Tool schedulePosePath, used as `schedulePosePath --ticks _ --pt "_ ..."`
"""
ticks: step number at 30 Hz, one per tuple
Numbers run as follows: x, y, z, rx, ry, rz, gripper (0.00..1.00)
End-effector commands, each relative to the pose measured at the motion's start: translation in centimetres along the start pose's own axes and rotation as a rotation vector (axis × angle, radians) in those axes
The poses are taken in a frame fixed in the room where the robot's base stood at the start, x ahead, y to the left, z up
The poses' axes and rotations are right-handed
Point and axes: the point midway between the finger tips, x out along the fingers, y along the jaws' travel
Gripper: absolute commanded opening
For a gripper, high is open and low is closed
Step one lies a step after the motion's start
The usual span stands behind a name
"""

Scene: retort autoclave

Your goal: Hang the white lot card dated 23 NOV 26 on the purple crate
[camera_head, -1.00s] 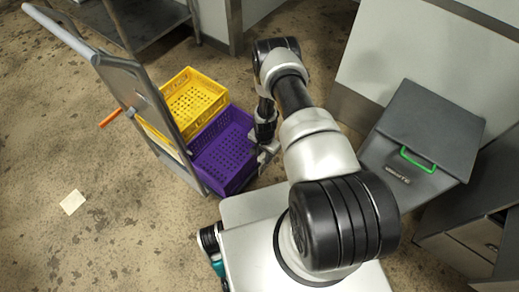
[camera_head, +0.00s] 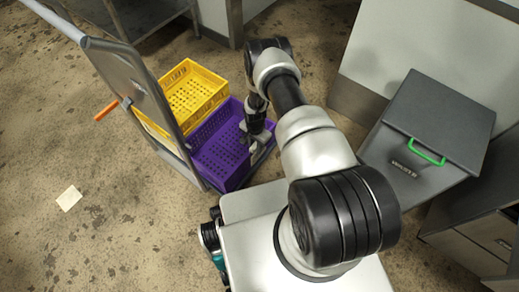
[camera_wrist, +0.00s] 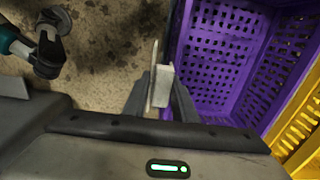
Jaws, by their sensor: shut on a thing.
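My gripper (camera_wrist: 159,98) is shut on a thin white card (camera_wrist: 161,78), seen nearly edge-on in the wrist view, so no print on it is readable. The purple crate (camera_wrist: 183,42) is open and empty, just right of the card in the wrist view. The card is close to its near wall; I cannot tell whether they touch. In the head view the purple crate (camera_head: 215,181) stands on the cart, and my gripper (camera_head: 258,143) is at its right side. The card cannot be made out there.
A yellow crate (camera_head: 197,99) sits behind the purple one; it also shows in the wrist view (camera_wrist: 301,135). The cart's grey handle frame (camera_head: 135,84) with an orange lever (camera_head: 106,111) rises at left. A pale sheet (camera_head: 69,198) lies on the floor. A grey waste bin (camera_head: 430,125) stands right.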

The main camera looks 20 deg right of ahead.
Motion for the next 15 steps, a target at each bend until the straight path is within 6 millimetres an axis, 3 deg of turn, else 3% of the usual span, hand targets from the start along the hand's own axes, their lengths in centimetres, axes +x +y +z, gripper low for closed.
schedulePosePath --ticks 15 --pt "2.1 -3.0 0.0 0.0 0.0 0.002 0.19"
